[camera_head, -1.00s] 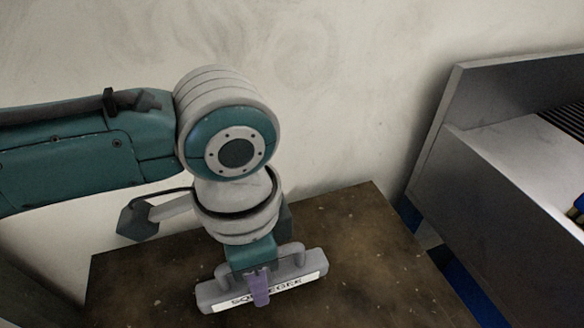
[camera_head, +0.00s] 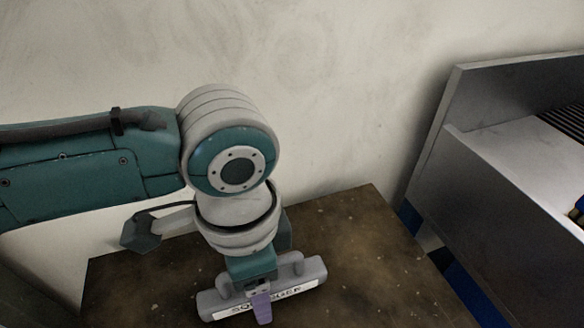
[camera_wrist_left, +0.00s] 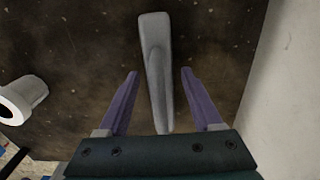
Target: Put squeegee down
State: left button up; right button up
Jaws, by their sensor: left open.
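The squeegee (camera_head: 298,287) is a grey bar with a raised handle and a white label on its front side. It is at the lower middle of the head view, on or just over the brown table (camera_head: 345,225); I cannot tell if it touches. My left gripper (camera_head: 262,308) points down at it, with one purple finger in front of the label. In the left wrist view the grey squeegee (camera_wrist_left: 155,62) runs between the two purple fingers of my left gripper (camera_wrist_left: 158,85). The fingers are spread, with a gap on each side. My right gripper is not in view.
A grey metal unit (camera_head: 500,190) with raised sides stands to the right of the table. A pale wall (camera_head: 340,90) is behind. A white cylindrical object (camera_wrist_left: 22,98) shows at the left of the wrist view. The table is bare right of the squeegee.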

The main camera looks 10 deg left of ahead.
pick_arm(q)
notch_tip(320, 180, up, 12)
jog(key=p, duration=0.4)
jog(key=shift+r, duration=0.2)
jog(key=s+d+n+t+h, duration=0.2)
jog(key=s+d+n+h, duration=0.1)
jog(key=s+d, duration=0.15)
jog(key=s+a+n+t+y, duration=0.1)
jog(key=s+a+n, duration=0.5)
jog(key=a, duration=0.7)
jog(key=shift+s+f+t+y, duration=0.35)
jog(key=shift+s+y, duration=0.25)
jog(key=shift+y, duration=0.3)
jog(key=shift+a, duration=0.1)
